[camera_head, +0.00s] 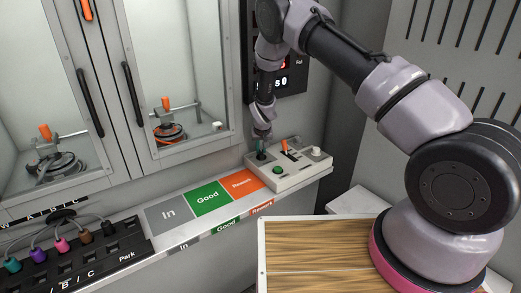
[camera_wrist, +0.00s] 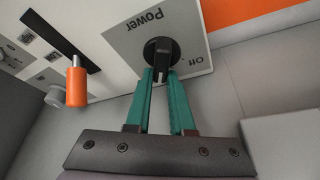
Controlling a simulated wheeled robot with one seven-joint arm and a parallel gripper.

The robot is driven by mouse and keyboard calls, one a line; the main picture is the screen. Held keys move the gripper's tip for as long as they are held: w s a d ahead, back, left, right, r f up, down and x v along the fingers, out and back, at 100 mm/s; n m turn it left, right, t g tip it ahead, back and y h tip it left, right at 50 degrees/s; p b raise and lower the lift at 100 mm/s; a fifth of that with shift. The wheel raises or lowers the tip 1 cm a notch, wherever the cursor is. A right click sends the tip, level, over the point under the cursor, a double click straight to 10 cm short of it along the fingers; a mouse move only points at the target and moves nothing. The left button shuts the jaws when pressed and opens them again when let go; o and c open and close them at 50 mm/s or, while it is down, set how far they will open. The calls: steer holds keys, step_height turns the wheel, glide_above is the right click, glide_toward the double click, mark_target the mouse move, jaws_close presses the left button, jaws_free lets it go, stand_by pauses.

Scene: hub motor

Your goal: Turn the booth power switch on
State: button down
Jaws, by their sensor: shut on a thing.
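The power switch is a black rotary knob (camera_wrist: 157,48) on a grey plate (camera_wrist: 125,40) marked "Power" and "Off", seen upside down in the wrist view. The plate is part of a pale control box (camera_head: 300,178) at the right end of the ledge in the head view. My gripper (camera_wrist: 161,73) has its green fingers closed on the knob's grip, one on each side. In the head view my gripper (camera_head: 261,147) points down at the box's left part and mostly hides the knob. I see no "On" label.
An orange-tipped lever (camera_wrist: 77,82) stands on the same box, close to my gripper. A green button (camera_head: 277,170) sits near its front. In, Good and Rework pads (camera_head: 207,199) lie left along the ledge. Glass-doored booths (camera_head: 165,70) stand behind; a wooden-topped surface (camera_head: 315,250) is in front.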

mark_target(260, 162)
steer(key=shift+d+m+h, duration=0.1)
steer(key=shift+m+h, duration=0.5)
steer(key=shift+m, duration=1)
steer(key=c, duration=0.8)
jaws_free()
steer(key=v, duration=1)
steer(key=shift+s+r, duration=0.1)
steer(key=shift+r, duration=0.25)
